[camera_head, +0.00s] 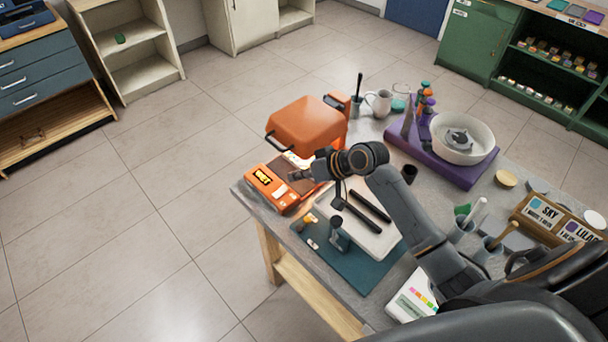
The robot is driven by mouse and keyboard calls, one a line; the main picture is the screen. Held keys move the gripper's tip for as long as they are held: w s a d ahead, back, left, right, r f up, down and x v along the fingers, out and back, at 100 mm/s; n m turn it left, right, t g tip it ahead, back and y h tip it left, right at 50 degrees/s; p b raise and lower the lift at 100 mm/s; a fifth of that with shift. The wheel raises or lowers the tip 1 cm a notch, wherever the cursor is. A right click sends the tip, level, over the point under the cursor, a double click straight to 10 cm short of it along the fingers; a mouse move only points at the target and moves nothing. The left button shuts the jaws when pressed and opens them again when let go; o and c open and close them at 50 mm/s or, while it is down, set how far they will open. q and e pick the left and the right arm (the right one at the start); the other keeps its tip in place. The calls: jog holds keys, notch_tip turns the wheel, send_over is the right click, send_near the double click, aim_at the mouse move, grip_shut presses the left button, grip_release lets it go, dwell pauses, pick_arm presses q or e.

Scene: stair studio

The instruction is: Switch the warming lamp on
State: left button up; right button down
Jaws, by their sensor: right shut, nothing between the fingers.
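The warming lamp appears to be the orange device at the table's far left corner, with a broad orange hood (306,122) above a base with an orange front panel (272,187). The panel carries a small dark display with lit lettering, too small to read surely. A pale bright patch shows under the hood; I cannot tell whether it is lamp light. My right gripper (296,175) is shut and empty, low over the lamp's base, just behind the panel and below the hood. Whether it touches the lamp is unclear. My left gripper is out of view.
A white tray (375,238) with dark tools and a teal mat (347,272) lie in front of the lamp. A white mug (379,103) stands behind it. A purple stand with a white bowl (464,138) is at the right. Open floor lies left of the table.

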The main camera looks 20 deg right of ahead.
jog(key=v, duration=0.3)
jog(key=shift+a, duration=0.15)
dwell(0.4)
jog(key=shift+f, duration=0.1)
